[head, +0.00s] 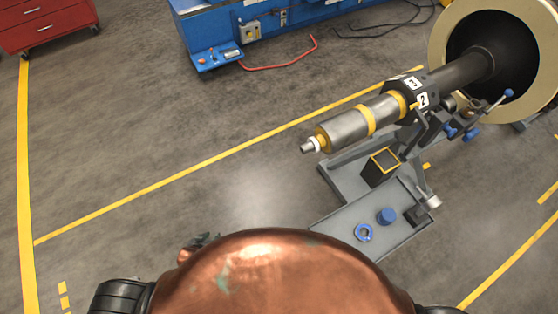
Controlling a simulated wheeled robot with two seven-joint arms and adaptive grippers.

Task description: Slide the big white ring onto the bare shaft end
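A shaft (350,130) with grey metal sections and yellow bands points left from a rotor stand. Its narrow grey end (307,147) is free in the air, with a thin white band (315,144) around it just behind the tip. A big cream-white ring (443,28) surrounds the dark bell at the other end, top right. My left gripper (200,243) shows only as a small dark part above the copper-coloured dome, low and left of the shaft end and apart from it. Its fingers are mostly hidden. My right gripper is out of sight.
A grey tray (335,233) below the shaft holds a blue ring (364,232) and a blue cap (386,215). The grey stand (345,180) is under the shaft. A blue bench (205,35) and red cabinet (45,25) stand behind. The floor left of the shaft is clear.

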